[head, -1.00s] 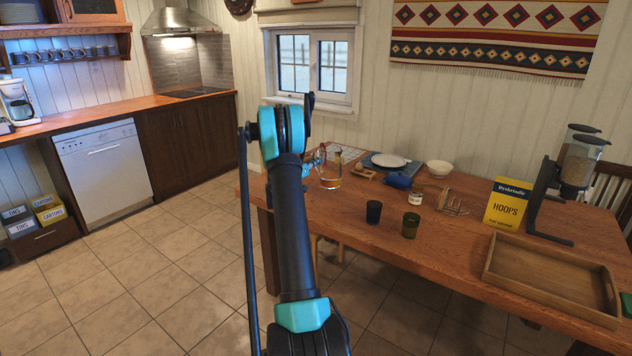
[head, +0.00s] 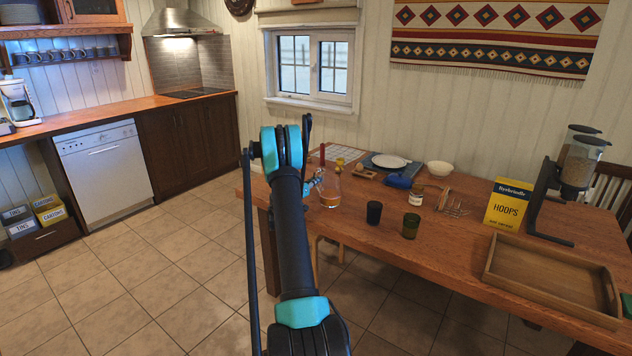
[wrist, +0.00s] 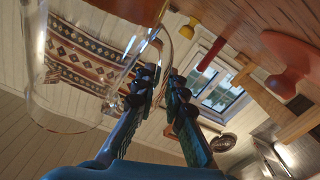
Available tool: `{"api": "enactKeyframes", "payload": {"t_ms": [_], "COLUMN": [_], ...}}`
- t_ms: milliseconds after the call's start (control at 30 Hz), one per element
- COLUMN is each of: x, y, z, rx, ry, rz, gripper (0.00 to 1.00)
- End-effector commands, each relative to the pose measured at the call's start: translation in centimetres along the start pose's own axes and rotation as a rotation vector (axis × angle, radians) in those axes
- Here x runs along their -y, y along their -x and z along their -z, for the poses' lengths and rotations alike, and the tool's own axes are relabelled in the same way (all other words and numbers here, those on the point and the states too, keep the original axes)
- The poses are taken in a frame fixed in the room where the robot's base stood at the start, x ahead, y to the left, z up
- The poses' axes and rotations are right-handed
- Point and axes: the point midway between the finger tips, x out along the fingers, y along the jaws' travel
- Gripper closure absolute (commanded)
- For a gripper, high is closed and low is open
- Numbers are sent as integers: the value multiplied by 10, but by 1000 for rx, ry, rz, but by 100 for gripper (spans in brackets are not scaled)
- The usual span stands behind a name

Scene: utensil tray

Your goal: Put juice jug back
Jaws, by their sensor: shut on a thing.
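The juice jug (head: 329,190) is clear glass with a little orange juice at the bottom. In the head view it is at the left end of the wooden table, roughly upright, just right of my arm's end. I cannot tell whether its base touches the table. In the wrist view the jug's glass (wrist: 85,85) fills the upper left. My gripper (wrist: 160,75) is shut on the jug's handle. In the head view my gripper (head: 314,181) is mostly hidden behind my arm.
On the table (head: 440,255) stand a dark blue cup (head: 374,212), a green cup (head: 411,226), a jar (head: 416,195), a toast rack (head: 453,206), a yellow cereal box (head: 508,203) and a wooden tray (head: 550,283). A red upright thing (head: 322,154) is close behind the jug.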

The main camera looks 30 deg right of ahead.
Motion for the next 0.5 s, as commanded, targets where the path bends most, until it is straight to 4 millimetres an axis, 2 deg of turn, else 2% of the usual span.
{"api": "enactKeyframes", "payload": {"t_ms": [133,167,300,500], "x": [1,1,1,0], "y": [0,0,0,0], "z": [-2,-2,-2,-2], "rx": [-1,0,0,0], "ry": [2,0,0,0], "rz": [0,0,0,0], "gripper": [100,87,69,68]}}
